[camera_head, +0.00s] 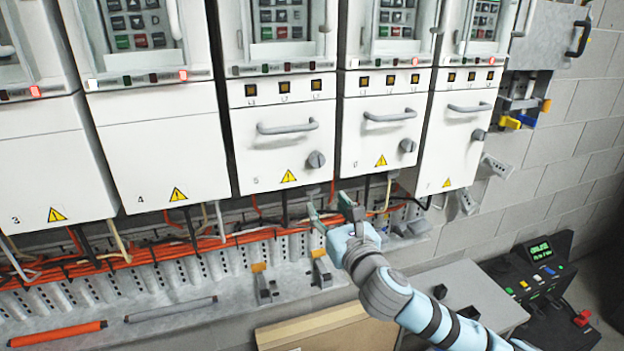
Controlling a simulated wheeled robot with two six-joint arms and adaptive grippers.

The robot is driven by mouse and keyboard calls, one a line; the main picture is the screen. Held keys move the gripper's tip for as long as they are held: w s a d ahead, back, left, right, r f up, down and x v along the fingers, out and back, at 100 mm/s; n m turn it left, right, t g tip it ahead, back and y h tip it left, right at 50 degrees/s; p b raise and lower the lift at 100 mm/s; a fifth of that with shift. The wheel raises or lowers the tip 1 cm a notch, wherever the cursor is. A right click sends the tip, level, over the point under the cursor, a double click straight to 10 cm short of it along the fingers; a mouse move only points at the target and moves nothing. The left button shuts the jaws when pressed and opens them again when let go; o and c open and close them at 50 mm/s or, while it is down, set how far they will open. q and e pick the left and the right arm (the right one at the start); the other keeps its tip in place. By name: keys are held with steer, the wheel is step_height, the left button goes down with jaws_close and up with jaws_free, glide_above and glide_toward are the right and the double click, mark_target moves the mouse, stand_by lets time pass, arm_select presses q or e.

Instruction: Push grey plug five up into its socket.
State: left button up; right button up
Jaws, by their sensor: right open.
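The drive marked 5 (285,140) is a white cabinet with a grey handle, a round knob and a yellow warning triangle. Its lower edge is above my right gripper (332,212). The gripper is open, its two greenish-grey fingers apart and pointing up just below the right part of that edge. Dark and orange cables hang below the cabinet. I cannot clearly make out grey plug five or its socket; the cabinet's underside faces away, and the fingers cover part of the area. I see nothing clearly held. My left gripper is not in view.
More drives stand in a row either side, such as drive 4 (155,150) and drive 6 (383,140). Orange cables (140,255) run along a slotted duct below. A grey shelf carries an orange rod (58,334) and a grey rod (170,309). A console (540,275) stands lower right.

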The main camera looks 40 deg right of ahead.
mark_target(313, 188)
steer(key=p+x, duration=0.1)
steer(key=x, duration=1)
steer(key=shift+w+f, duration=0.1)
steer(key=shift+f, duration=0.05)
steer(key=shift+c, duration=0.4)
